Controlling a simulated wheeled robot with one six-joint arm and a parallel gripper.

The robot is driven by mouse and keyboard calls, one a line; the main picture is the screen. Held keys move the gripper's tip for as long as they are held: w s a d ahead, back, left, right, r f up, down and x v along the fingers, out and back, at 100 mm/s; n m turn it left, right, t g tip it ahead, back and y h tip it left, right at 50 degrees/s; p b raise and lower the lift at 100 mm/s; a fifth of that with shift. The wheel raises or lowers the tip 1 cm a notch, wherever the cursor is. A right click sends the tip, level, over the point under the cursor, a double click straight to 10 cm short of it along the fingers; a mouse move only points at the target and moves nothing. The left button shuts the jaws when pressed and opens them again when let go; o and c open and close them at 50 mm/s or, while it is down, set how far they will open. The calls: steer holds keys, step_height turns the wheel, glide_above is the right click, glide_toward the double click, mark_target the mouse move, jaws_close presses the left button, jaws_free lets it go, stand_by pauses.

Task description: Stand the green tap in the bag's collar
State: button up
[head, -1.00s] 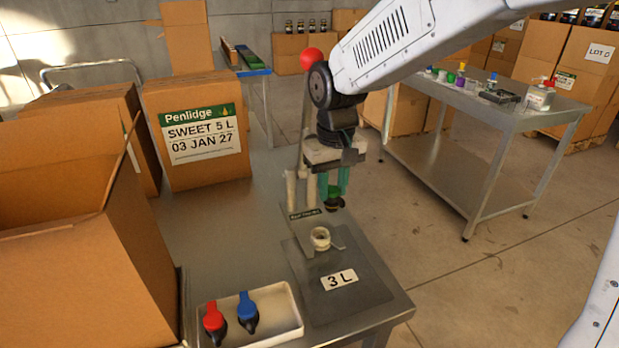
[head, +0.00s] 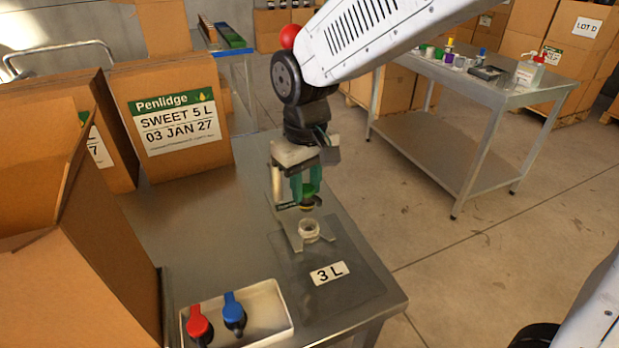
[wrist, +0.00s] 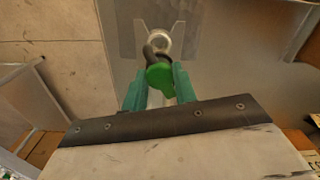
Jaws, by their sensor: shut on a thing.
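My gripper (head: 305,188) is shut on the green tap (head: 308,196) and holds it upright just above and slightly behind the collar. The tap's dark lower end points down, apart from the collar. The bag's collar (head: 309,229) is a pale ring held in a metal bracket by the "3 L" label (head: 328,272). In the wrist view the green tap (wrist: 160,76) sits between the teal fingers, and the collar (wrist: 160,42) shows just beyond its dark end. The bag itself is hard to make out.
A white tray (head: 268,334) with a red tap (head: 197,322) and a blue tap (head: 233,311) lies at the table's front. An open carton (head: 90,230) and a Penlidge carton (head: 185,150) stand at left. A pale post (head: 277,185) stands behind my gripper.

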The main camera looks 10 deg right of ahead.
mark_target(307, 203)
steer(key=shift+d+f, duration=0.1)
steer(key=shift+f, duration=2.35)
steer(key=shift+f, duration=0.35)
steer(key=o, duration=1)
steer(key=shift+r, duration=0.15)
steer(key=shift+r, duration=0.3)
step_height(307, 203, up, 3)
steer(key=shift+w+r, duration=0.1)
steer(key=s+d, duration=0.2)
steer(key=s, duration=0.5)
steer(key=s+d, duration=0.2)
steer(key=s, duration=0.6)
steer(key=shift+s+d+r, duration=0.25)
steer(key=shift+s+r, duration=0.05)
steer(key=shift+r, duration=0.15)
